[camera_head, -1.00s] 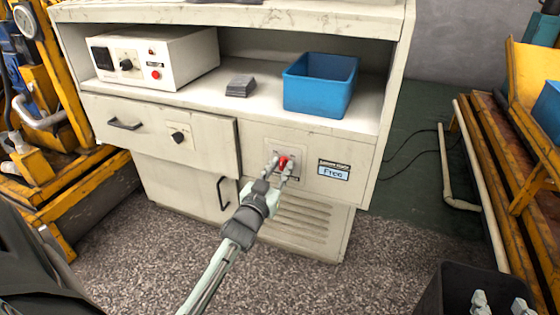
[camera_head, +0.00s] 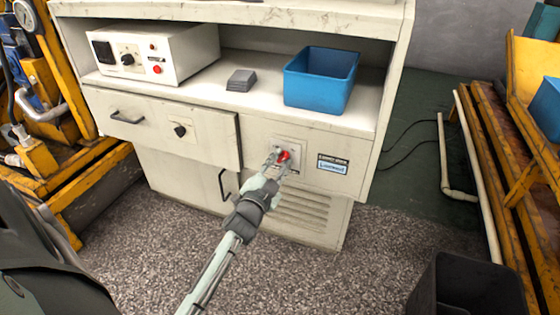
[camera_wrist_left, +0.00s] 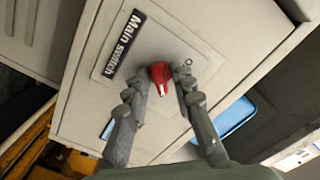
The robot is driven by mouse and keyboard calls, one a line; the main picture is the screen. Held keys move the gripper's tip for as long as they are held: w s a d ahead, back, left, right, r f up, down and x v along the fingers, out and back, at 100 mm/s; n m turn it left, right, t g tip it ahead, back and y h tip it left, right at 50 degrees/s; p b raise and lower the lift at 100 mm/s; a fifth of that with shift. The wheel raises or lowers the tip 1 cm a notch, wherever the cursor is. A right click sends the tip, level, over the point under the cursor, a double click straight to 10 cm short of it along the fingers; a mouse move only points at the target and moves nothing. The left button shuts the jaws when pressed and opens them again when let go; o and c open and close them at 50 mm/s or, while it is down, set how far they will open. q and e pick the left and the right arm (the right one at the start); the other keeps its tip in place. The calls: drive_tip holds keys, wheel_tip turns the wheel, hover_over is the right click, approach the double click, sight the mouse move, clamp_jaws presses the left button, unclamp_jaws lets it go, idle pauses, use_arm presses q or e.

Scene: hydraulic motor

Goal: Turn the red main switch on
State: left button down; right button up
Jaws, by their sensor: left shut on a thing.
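The red main switch (camera_head: 284,156) is a small knob on a light plate on the front of the cream cabinet. In the left wrist view the red knob (camera_wrist_left: 159,73) sits beside the "Main switch" label (camera_wrist_left: 124,44), with a white mark at its lower end. An "O" mark (camera_wrist_left: 188,62) shows to its right. My left gripper (camera_head: 277,157) reaches it from below, with one finger on each side, shut on the knob. Its fingers also show in the left wrist view (camera_wrist_left: 160,88). My right gripper is not in view.
A small display label (camera_head: 332,164) is right of the switch. A blue bin (camera_head: 320,79), a dark grey block (camera_head: 241,80) and a control box (camera_head: 155,55) stand on the shelf above. A black bin (camera_head: 466,285) stands at the lower right.

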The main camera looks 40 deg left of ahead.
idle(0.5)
use_arm(q)
drive_tip(key=c, duration=1.6)
unclamp_jaws()
drive_tip(key=v, duration=1.2)
